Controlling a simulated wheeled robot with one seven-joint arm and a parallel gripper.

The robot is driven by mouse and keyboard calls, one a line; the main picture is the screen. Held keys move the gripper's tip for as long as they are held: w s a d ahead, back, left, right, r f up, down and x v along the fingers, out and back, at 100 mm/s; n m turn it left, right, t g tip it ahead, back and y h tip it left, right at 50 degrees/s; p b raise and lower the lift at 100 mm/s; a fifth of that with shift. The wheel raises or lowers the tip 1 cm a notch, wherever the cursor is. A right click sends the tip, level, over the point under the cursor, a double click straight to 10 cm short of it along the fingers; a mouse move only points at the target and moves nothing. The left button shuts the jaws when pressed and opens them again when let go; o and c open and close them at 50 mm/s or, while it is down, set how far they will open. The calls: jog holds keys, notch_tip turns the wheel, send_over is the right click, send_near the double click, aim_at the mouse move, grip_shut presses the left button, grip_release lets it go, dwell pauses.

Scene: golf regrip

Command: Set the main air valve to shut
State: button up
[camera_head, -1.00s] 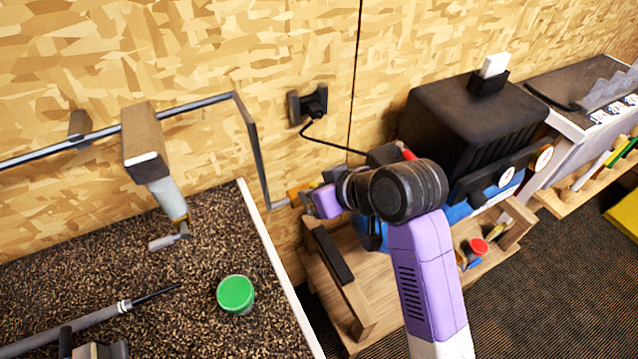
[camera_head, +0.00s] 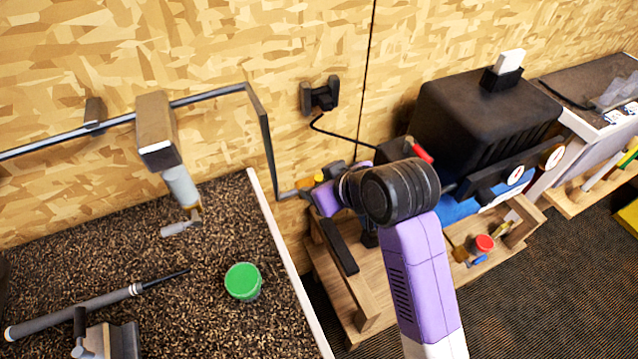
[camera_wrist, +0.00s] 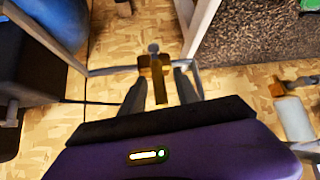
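The main air valve (camera_wrist: 154,62) is a small brass body in the steel pipe low on the wall. In the wrist view its brass-yellow lever (camera_wrist: 160,92) points down the picture toward my gripper. My gripper (camera_wrist: 158,92) is open, with one dark finger on each side of the lever and visible gaps between; nothing is held. In the head view the valve (camera_head: 303,192) shows at the pipe's lower end, just left of my purple gripper (camera_head: 327,197). My wrist hides most of the gripper and fingers there.
A pipe (camera_head: 262,130) runs along the wall and down beside the bench edge. The bench (camera_head: 200,290) holds a green-lidded pot (camera_head: 243,281) and a golf club (camera_head: 95,302). A black machine (camera_head: 480,120) over a blue tank stands right of my arm, on a wooden stand (camera_head: 370,285).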

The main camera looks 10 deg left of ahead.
jog(key=shift+r, duration=0.1)
jog(key=v, duration=0.7)
jog(key=shift+s+r+b, duration=0.2)
jog(key=shift+r+b, duration=0.05)
jog(key=shift+b, duration=0.1)
jog(key=shift+d, duration=0.15)
